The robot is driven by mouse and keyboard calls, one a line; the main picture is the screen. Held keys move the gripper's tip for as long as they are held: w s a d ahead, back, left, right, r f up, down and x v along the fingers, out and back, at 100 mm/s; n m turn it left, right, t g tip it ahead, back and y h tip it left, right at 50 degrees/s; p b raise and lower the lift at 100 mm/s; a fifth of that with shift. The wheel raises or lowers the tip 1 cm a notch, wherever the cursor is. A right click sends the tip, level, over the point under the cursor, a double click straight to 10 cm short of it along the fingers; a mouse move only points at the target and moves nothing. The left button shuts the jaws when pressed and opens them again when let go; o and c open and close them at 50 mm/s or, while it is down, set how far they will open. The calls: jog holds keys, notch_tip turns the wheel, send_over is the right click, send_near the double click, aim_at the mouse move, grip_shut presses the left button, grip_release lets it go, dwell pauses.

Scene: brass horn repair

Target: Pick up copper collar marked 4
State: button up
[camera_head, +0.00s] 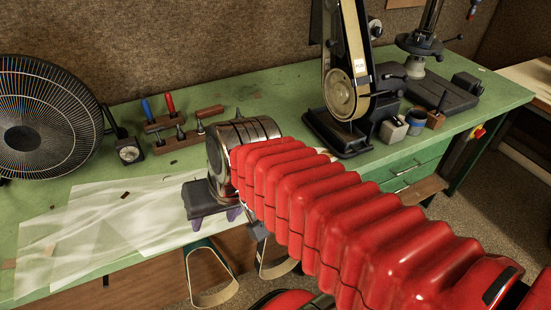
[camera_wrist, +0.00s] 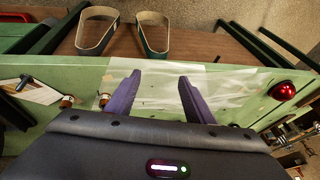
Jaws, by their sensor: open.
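Two small copper-brown pieces, one farther left (camera_wrist: 67,101) and one nearer the fingers (camera_wrist: 103,100), are on the green bench in the wrist view. They may be collars, but no number can be read, so I cannot tell which is marked 4. My gripper (camera_head: 220,218) is over the front part of the bench, with its purple fingers pointing down. In the wrist view my gripper (camera_wrist: 160,82) is open and empty, its fingers wide apart above pale sheets. Both copper pieces lie left of the fingers there. My red-sleeved arm hides part of the bench in the head view.
A fan (camera_head: 45,118) stands at the left and a belt sander (camera_head: 345,90) at the back. A tool rack (camera_head: 185,133) stands behind my gripper. Two loop belts (camera_head: 210,290) hang at the front edge. Pale sheets (camera_head: 105,225) cover the left bench. A red dome (camera_wrist: 282,91) is at right.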

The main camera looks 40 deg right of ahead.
jog(key=w+d+f+m+t+y, duration=0.25)
jog(key=d+m, duration=0.25)
jog(key=m, duration=0.4)
jog(key=w+d+f+m+t+y, duration=0.1)
jog(key=w+d+f+m+y, duration=0.15)
jog(key=w+d+m, duration=0.4)
jog(key=s+d+f+m+t+h, duration=0.1)
jog(key=s+d+m+t+h, duration=0.1)
jog(key=d+m, duration=0.6)
jog(key=s+d+f+m+t+h, duration=0.1)
jog(key=s+d+m+t+h, duration=0.2)
jog(key=d+m, duration=0.6)
jog(key=d+h, duration=0.1)
jog(key=d, duration=0.2)
jog(key=shift+s+f+t, duration=0.25)
jog(key=shift+f+t, duration=0.1)
jog(key=shift+w+a, duration=0.1)
jog(key=shift+x, duration=4.25)
jog(key=shift+f, duration=0.15)
